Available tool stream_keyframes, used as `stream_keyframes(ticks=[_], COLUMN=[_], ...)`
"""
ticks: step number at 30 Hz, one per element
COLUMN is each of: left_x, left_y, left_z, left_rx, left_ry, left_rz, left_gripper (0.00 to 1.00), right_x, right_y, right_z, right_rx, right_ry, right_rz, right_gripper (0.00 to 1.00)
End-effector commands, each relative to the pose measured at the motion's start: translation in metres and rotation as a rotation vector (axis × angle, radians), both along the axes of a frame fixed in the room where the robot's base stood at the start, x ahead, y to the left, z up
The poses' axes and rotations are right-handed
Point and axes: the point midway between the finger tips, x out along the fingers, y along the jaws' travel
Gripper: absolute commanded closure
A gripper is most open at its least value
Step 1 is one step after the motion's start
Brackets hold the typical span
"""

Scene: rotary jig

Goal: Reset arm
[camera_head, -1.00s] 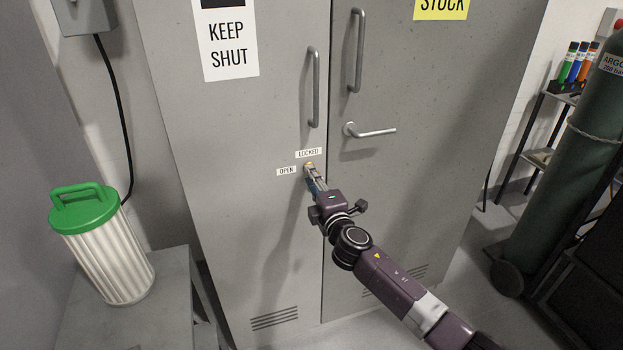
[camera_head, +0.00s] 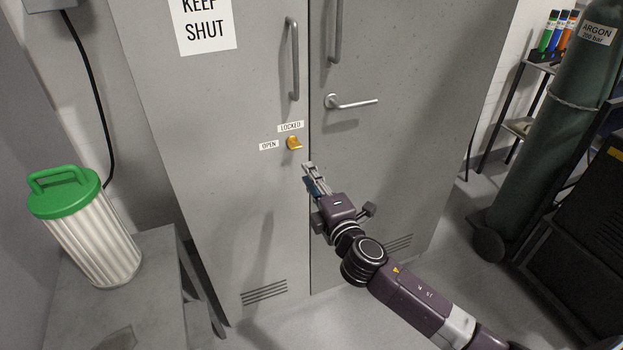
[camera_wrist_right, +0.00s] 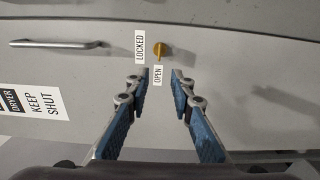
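My right gripper (camera_head: 311,172) hangs in front of the grey cabinet (camera_head: 230,200), a little below and right of a yellow knob (camera_head: 293,143). In the right wrist view the knob (camera_wrist_right: 160,51) lies ahead, beyond the fingertips. The right gripper's two blue-padded fingers (camera_wrist_right: 161,84) are apart with nothing between them. The knob sits on the left door beside the labels LOCKED (camera_head: 291,127) and OPEN (camera_head: 269,145). The knob is clear of the gripper. My left gripper is in no view.
A lever handle (camera_head: 350,102) and two bar handles stick out from the closed cabinet doors. A green-lidded ribbed canister (camera_head: 90,240) stands on a grey bench at left. A gas cylinder (camera_head: 560,130) stands at right. Open floor lies before the cabinet.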

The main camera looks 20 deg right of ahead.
Motion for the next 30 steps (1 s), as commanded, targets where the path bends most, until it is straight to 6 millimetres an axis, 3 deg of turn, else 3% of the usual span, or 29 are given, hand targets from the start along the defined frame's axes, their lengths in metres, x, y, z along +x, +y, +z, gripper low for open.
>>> stream_keyframes(ticks=[17,20,23,26,30], left_x=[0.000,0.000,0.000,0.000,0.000], left_y=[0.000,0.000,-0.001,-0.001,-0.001], left_z=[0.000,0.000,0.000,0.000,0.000], left_rx=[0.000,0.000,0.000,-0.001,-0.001], left_ry=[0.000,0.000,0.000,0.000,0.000], left_rz=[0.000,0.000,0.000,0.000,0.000], left_gripper=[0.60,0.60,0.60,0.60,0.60], right_x=[-0.007,-0.006,-0.007,-0.014,-0.043], right_y=[0.000,-0.003,-0.010,-0.023,-0.039], right_z=[0.000,-0.013,-0.051,-0.116,-0.220], right_rx=[0.000,0.013,0.058,0.137,0.275], right_ry=[0.000,0.024,0.095,0.214,0.399], right_rz=[0.000,-0.005,-0.025,-0.060,-0.133], right_gripper=[0.78,0.78,0.78,0.78,0.78])
